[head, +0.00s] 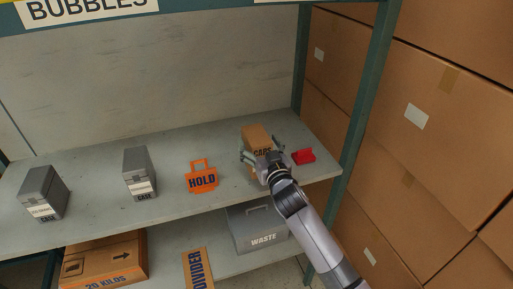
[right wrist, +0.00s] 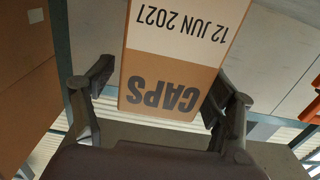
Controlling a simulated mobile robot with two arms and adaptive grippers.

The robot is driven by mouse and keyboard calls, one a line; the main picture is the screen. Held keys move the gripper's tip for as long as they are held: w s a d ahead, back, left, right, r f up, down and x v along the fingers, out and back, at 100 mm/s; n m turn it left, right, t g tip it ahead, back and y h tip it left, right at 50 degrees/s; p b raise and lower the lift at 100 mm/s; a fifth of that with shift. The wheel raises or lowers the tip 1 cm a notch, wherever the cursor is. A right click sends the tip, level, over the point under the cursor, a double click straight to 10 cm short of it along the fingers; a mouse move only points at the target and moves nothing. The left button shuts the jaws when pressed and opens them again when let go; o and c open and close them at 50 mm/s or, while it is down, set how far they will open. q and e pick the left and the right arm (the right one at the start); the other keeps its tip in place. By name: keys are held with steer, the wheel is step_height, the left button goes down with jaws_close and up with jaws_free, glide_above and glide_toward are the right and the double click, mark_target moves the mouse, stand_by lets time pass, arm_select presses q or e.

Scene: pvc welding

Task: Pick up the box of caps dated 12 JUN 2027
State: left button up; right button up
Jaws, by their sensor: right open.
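The box of caps (head: 256,134) is a brown carton standing on the upper shelf at the right. In the right wrist view the box (right wrist: 172,70) shows upside down, with "CAPS" and the date "12 JUN 2027" on a white band. My right gripper (head: 258,158) is at the front of the box and hides part of it. In the right wrist view its open fingers (right wrist: 163,92) stand on either side of the box's lower printed part, with a gap visible on the right. Whether a finger touches the box I cannot tell. My left gripper is not in view.
A red object (head: 304,156) lies just right of the box. An orange HOLD sign (head: 202,178) and two grey cases (head: 140,172) (head: 43,193) stand to the left. Below are a grey WASTE bin (head: 258,226) and cartons. A green shelf post (head: 366,95) rises at right.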

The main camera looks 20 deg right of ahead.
steer(key=shift+w, duration=1.35)
steer(key=shift+c, duration=0.3)
steer(key=c, duration=1.3)
steer(key=shift+c, duration=0.4)
steer(key=shift+r, duration=0.15)
